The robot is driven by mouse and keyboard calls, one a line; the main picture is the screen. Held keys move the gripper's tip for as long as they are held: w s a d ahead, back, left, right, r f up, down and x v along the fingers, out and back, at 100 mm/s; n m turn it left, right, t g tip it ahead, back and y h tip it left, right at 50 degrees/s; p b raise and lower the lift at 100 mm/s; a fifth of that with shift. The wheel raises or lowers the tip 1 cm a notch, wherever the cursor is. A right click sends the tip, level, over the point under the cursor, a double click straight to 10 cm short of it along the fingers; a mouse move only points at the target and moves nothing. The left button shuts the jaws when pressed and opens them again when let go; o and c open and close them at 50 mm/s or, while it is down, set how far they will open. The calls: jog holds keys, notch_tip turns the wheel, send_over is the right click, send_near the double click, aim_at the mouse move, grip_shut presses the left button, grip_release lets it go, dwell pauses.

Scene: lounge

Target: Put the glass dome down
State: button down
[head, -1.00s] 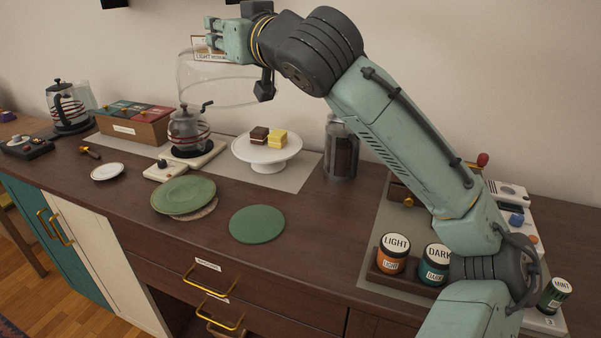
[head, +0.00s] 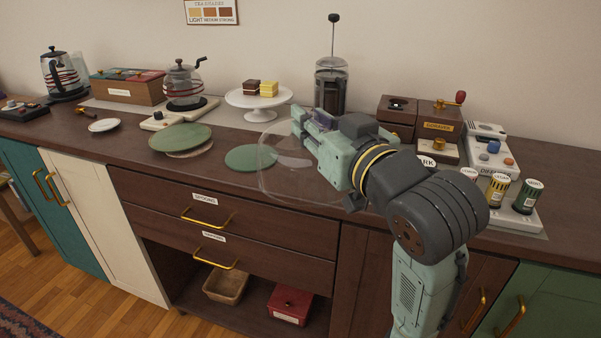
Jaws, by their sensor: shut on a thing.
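The clear glass dome (head: 283,181) hangs below and left of my gripper (head: 303,127) in the head view. My gripper is shut on the dome's top, which the fingers partly hide. The dome overlaps the counter's front edge and the upper drawer front in the picture; I cannot tell its exact height, but no contact with the counter shows. The white cake stand (head: 240,99) behind it is uncovered and bears a brown cake piece (head: 251,86) and a yellow one (head: 268,88). A round green mat (head: 246,157) lies flat on the counter, just left of the dome.
A green plate (head: 180,138) lies left of the mat. A French press (head: 331,88) stands behind my gripper. A grinder (head: 438,117) and several tins (head: 497,189) stand to the right. The counter's front strip (head: 150,163) left of the mat is bare.

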jog(key=shift+d+f, duration=0.25)
jog(key=shift+f, duration=0.1)
jog(key=w+f+p, duration=0.1)
jog(key=w+f, duration=0.1)
jog(key=w, duration=0.5)
jog(key=w+f+p, duration=0.1)
jog(key=w+f, duration=0.2)
jog(key=w, duration=0.5)
jog(key=shift+w+p, duration=0.3)
jog(key=shift+p, duration=0.05)
jog(key=shift+a+f, duration=0.1)
jog(key=shift+f, duration=0.25)
jog(key=c, duration=1.4)
grip_release()
jog(key=shift+o, duration=0.2)
